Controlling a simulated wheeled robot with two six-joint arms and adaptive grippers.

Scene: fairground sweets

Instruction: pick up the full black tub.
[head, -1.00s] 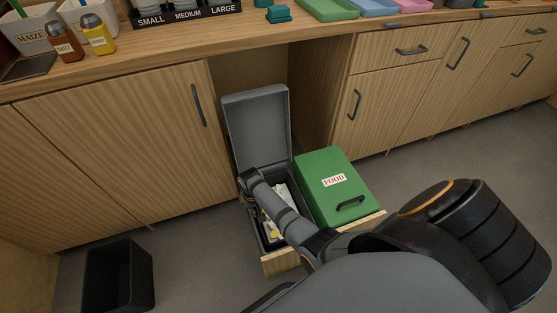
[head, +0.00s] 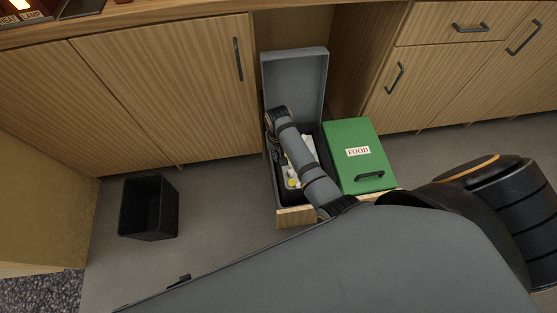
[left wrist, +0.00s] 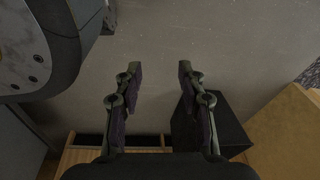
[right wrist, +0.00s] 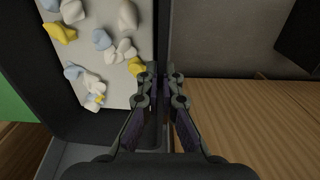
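The full black tub (head: 291,196) stands in the pulled-out drawer under the raised grey lid (head: 295,82). Crumpled white, blue and yellow litter fills it, seen from above in the right wrist view (right wrist: 110,62). My right gripper (right wrist: 161,74) points down at the tub's side wall, with its fingers close together on either side of the rim. In the head view my right forearm hides part of the tub and most of that gripper. My left gripper (left wrist: 157,72) is open and empty above the floor.
A green box marked FOOD (head: 360,172) stands beside the tub in the drawer. An empty-looking black tub (head: 150,208) stands on the floor to the left; it also shows in the left wrist view (left wrist: 205,122). Wooden cabinets (head: 175,90) line the back. Floor between is clear.

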